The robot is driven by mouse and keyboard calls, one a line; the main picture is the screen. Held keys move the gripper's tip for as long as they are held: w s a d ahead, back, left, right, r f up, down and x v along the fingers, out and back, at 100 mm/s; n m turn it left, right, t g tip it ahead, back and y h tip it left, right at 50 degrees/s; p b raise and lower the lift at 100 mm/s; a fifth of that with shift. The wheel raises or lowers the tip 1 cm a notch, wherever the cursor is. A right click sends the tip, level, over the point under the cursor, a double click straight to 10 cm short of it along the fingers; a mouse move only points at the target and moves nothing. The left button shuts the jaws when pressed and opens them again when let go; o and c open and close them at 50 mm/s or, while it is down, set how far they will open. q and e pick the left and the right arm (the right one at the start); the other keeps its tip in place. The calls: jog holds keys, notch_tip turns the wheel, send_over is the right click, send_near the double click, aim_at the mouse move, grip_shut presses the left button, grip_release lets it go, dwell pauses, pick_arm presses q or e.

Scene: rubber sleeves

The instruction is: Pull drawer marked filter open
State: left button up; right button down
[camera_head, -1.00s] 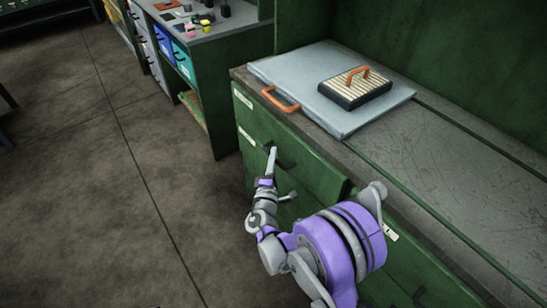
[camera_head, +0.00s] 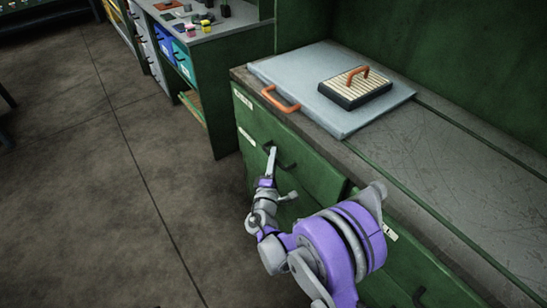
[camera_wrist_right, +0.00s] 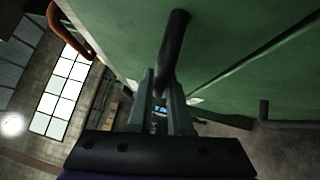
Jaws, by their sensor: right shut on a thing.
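A green cabinet has drawer fronts with small pale labels, too small to read. My right gripper (camera_head: 271,158) is shut on a dark bar handle (camera_head: 287,164) on an upper left drawer front (camera_head: 312,176). The wrist view shows the fingers (camera_wrist_right: 161,98) on either side of the same handle (camera_wrist_right: 174,48), close against the green front. No clear gap shows around this drawer, so I cannot tell whether it has come out at all. A pale label (camera_head: 247,137) sits left of the handle. My left gripper is out of view.
On the cabinet top lies a pale blue-grey panel (camera_head: 290,72) with an orange handle (camera_head: 280,99) past the front edge. A ribbed block (camera_head: 355,91) with an orange handle rests on it. Another bench (camera_head: 222,36) stands behind left. The floor (camera_head: 150,215) left is clear.

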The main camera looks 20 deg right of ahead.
jog(key=shift+a, duration=0.1)
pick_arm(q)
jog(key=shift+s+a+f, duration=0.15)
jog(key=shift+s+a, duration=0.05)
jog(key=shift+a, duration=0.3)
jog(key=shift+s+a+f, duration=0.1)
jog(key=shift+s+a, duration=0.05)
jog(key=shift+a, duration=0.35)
pick_arm(e)
jog(key=s+a, duration=0.4)
jog(key=a, duration=0.8)
jog(key=s+a, duration=0.4)
jog(key=a, duration=0.8)
jog(key=shift+s, duration=0.4)
jog(key=c, duration=0.9)
grip_release()
jog(key=shift+o, duration=0.2)
